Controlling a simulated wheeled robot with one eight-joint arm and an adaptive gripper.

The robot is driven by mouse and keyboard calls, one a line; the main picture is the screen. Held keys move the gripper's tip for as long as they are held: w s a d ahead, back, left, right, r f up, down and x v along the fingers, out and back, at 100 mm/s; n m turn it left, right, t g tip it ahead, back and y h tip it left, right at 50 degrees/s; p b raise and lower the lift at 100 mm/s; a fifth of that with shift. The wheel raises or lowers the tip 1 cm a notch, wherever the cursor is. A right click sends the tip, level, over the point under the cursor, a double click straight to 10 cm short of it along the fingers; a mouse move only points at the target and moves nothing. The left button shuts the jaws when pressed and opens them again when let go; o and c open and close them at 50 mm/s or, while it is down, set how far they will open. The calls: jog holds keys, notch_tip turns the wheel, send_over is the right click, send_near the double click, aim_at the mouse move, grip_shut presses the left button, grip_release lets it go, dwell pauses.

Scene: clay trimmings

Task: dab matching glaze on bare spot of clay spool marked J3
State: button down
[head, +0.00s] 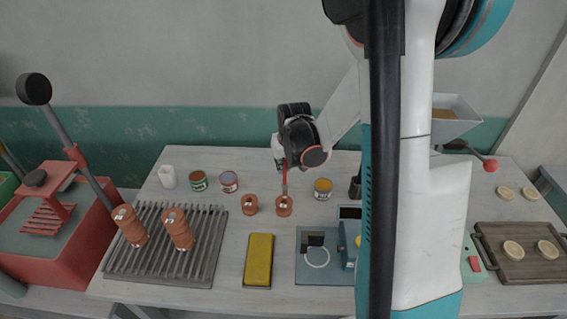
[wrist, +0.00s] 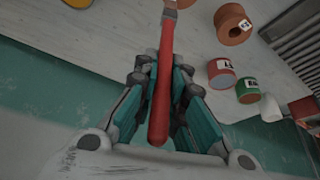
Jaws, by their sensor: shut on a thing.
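My gripper (wrist: 162,75) is shut on a red-handled brush (wrist: 160,92), which also shows in the head view (head: 285,175). The brush points down at a brown clay spool (head: 284,206); whether its tip touches the spool I cannot tell. A second clay spool (head: 250,205) stands just left, and it shows in the wrist view with a white label (wrist: 233,24). I cannot read J3 on either spool, and no bare spot is clear. The glaze cans are a green one (head: 198,181), a red one (head: 229,182) and a yellow one (head: 322,189).
Stacked spools (head: 178,229) stand on a slatted rack (head: 205,260) at left. A yellow block (head: 258,260) lies front centre, beside a blue-grey device (head: 320,265). A white cup (head: 168,177) stands back left. A wooden tray (head: 515,265) with pale discs is at right.

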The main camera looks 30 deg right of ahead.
jog(key=shift+f+b, duration=0.4)
dwell(0.7)
jog(key=shift+b, duration=0.45)
dwell(2.4)
jog(key=shift+r, duration=0.1)
notch_tip(320, 180, up, 6)
jog(key=p, duration=0.3)
jog(key=shift+p, duration=0.35)
dwell(0.8)
